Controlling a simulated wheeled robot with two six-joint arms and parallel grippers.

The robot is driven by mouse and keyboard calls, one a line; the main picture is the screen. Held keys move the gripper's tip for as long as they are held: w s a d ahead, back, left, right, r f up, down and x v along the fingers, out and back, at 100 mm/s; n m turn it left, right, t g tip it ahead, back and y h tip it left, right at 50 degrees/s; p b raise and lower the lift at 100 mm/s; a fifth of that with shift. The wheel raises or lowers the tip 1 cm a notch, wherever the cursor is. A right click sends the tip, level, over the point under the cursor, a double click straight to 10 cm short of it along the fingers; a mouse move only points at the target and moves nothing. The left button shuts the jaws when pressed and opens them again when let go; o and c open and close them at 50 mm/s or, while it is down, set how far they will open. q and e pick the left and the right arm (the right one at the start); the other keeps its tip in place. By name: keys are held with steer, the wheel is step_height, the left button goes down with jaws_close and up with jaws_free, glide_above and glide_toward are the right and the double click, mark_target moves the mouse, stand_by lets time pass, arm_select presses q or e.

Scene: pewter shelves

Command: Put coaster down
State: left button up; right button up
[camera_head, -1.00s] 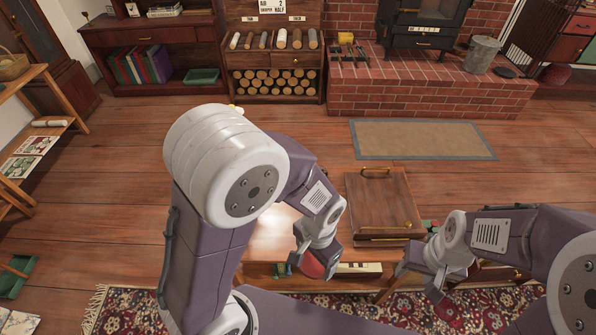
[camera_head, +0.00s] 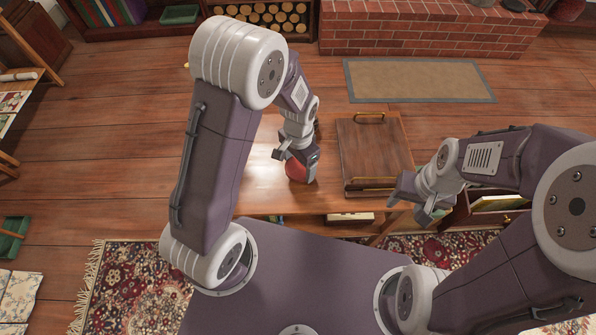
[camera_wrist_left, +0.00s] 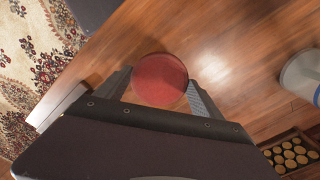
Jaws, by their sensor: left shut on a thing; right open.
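The coaster is a round red disc (camera_wrist_left: 159,80), seen in the left wrist view between the two fingers of my left gripper (camera_wrist_left: 160,92). In the head view the red coaster (camera_head: 297,171) shows at the tip of my left gripper (camera_head: 296,162), over the wooden table (camera_head: 255,190). My left gripper is shut on it. I cannot tell whether the coaster touches the tabletop. My right gripper (camera_head: 420,200) is open near the table's right front corner, with nothing visible in its jaws.
A wooden tray or box with handles (camera_head: 375,152) stands on the table's right part. An open drawer (camera_head: 485,208) juts out at the right. The table's left part looks clear. A patterned rug (camera_head: 130,285) lies in front.

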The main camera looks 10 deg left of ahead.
mark_target(299, 168)
arm_select(q)
steer(key=shift+f+b, duration=0.75)
steer(key=shift+f, duration=1.25)
steer(key=shift+f, duration=0.15)
steer(key=o, duration=1.4)
steer(key=shift+c, duration=0.2)
